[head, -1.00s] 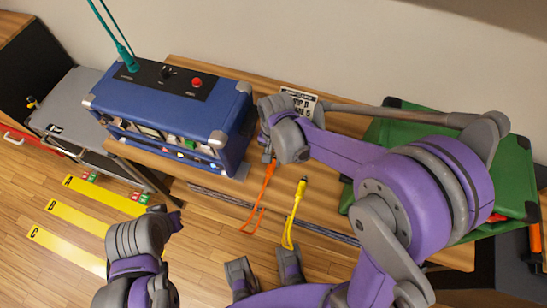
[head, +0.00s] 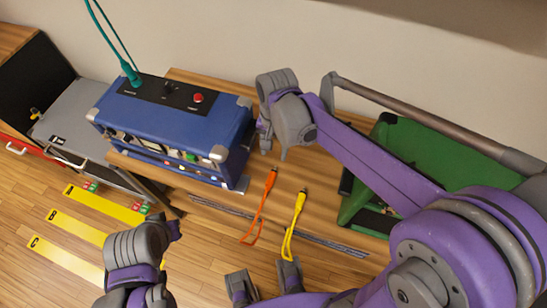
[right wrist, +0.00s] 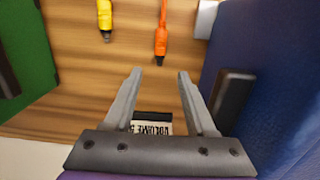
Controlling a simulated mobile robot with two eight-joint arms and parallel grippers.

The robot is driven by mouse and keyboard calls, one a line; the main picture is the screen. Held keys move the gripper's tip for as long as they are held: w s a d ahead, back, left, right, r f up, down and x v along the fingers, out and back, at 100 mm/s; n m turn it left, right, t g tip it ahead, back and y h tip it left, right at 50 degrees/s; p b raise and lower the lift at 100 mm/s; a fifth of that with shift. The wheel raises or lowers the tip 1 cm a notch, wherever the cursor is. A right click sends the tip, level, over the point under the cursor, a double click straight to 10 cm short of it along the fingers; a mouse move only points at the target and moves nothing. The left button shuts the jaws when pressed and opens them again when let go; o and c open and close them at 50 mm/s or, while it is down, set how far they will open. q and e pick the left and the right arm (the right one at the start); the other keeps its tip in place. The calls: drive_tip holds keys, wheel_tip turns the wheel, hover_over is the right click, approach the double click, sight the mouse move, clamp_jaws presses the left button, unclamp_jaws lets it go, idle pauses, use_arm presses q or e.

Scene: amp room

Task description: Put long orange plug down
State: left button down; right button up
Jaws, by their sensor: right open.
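The long orange plug (head: 269,185) lies on the wooden table, its orange cable looping toward the front edge. It also shows in the right wrist view (right wrist: 161,40), lying beyond the fingertips. My right gripper (head: 274,150) is just behind the plug in the head view. In the right wrist view its two fingers (right wrist: 159,75) are apart with nothing between them, and a gap separates them from the plug. My left gripper (head: 172,230) is at the lower left, away from the plug; its finger opening cannot be made out.
A yellow plug (head: 300,203) with its cable lies right of the orange one. A blue amp (head: 185,125) stands close on the left, with a teal cable plugged into its top. A green case (head: 465,160) is on the right. A label (right wrist: 152,128) lies under the right gripper.

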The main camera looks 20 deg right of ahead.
drive_tip(key=s+d+n+t, duration=0.3)
drive_tip(key=s, duration=0.3)
drive_tip(key=s+d+n+t, duration=0.2)
drive_tip(key=s+d+n, duration=0.1)
drive_tip(key=s, duration=0.4)
drive_tip(key=shift+d+f+n+t, duration=0.15)
drive_tip(key=shift+d+n+t, duration=0.25)
